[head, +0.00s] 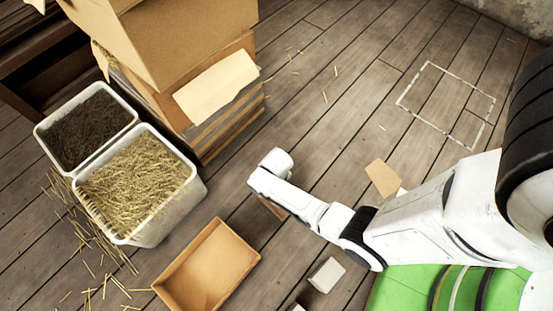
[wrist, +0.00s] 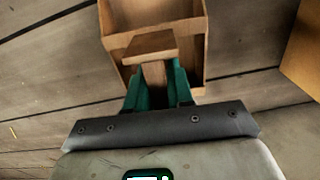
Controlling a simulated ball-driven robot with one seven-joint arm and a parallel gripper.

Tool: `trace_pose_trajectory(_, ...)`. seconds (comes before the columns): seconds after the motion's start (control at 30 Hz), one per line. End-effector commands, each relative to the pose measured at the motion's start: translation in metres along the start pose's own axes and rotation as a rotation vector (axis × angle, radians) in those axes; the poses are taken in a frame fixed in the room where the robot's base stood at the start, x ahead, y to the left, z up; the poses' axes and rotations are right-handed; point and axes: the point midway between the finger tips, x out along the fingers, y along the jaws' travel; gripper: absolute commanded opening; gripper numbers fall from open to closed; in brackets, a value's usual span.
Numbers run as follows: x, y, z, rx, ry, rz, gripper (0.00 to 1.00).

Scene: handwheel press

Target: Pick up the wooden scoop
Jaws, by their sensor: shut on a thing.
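The wooden scoop (wrist: 190,28) shows in the wrist view as a brown, box-like body with raised walls, cut off by the top edge. A short wooden grip (wrist: 150,47) stands out from it towards me. My gripper (wrist: 155,74) has its teal fingers on either side of this grip and is shut on it. Whether the scoop touches the floor I cannot tell. In the head view my white wrist hides the fingers, and only a small brown piece shows under the arm.
In the head view an open cardboard tray (head: 207,265) lies left of my arm. A straw bin (head: 183,190) and a dark-filled bin (head: 60,105) stand farther left, beside stacked boxes (head: 190,40). A small pale block (head: 326,275) lies near my base. A marked floor rectangle (head: 428,62) is clear.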

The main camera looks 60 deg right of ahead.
Motion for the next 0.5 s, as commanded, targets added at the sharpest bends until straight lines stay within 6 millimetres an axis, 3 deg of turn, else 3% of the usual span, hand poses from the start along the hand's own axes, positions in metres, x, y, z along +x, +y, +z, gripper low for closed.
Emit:
trace_pose_trajectory(0.2, -0.031, 0.0, 0.0, 0.0, 0.002, 0.0, 0.0)
trace_pose_trajectory(0.5, -0.078, 0.004, 0.039, 0.0, 0.001, 0.0, 0.0)
